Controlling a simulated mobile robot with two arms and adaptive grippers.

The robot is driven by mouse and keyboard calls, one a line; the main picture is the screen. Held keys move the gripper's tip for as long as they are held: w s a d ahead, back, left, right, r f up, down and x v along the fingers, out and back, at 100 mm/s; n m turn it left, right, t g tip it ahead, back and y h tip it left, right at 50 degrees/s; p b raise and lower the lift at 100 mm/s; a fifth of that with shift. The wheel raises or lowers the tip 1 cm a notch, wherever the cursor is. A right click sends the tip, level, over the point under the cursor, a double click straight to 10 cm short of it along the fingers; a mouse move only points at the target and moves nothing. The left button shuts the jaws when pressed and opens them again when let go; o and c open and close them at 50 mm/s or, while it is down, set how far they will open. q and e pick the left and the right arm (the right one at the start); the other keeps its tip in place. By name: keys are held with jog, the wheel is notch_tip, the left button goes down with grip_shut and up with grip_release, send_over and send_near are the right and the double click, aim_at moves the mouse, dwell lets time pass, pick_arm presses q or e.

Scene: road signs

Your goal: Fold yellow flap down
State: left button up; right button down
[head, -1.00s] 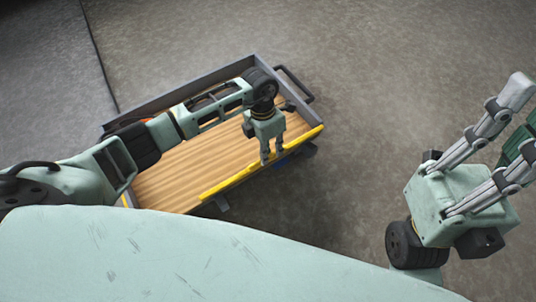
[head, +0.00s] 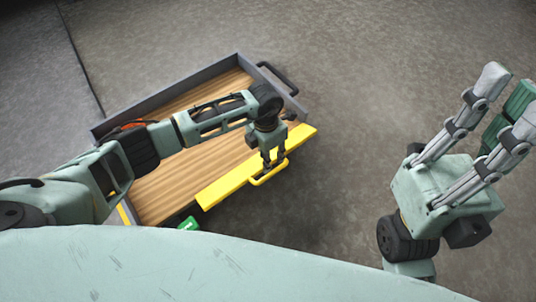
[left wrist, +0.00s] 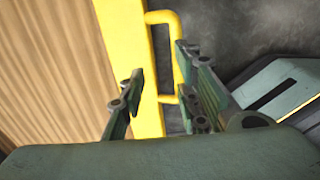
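The yellow flap (head: 225,187) runs along the near right side of a wood-floored cart bed (head: 165,195). Its broad face shows, tilted outward, with a yellow loop handle (head: 268,178) at its outer edge. My left gripper (head: 274,160) is over the flap by the handle. In the left wrist view, the flap (left wrist: 125,40) and handle (left wrist: 164,17) pass between its spread fingers (left wrist: 165,98). Contact with the handle cannot be told. My right gripper (head: 512,100) is open and empty, off to the right, away from the cart.
The cart bed has grey side walls (head: 170,92) and a dark handle (head: 278,78) at its far end. A green piece (head: 187,224) shows at the near corner. The grey floor right of the cart is clear. My body covers the lower left.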

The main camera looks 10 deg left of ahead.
pick_arm(q)
notch_tip(320, 180, up, 12)
jog(key=shift+w+a, duration=0.2)
jog(key=shift+a, duration=0.05)
dwell(0.6)
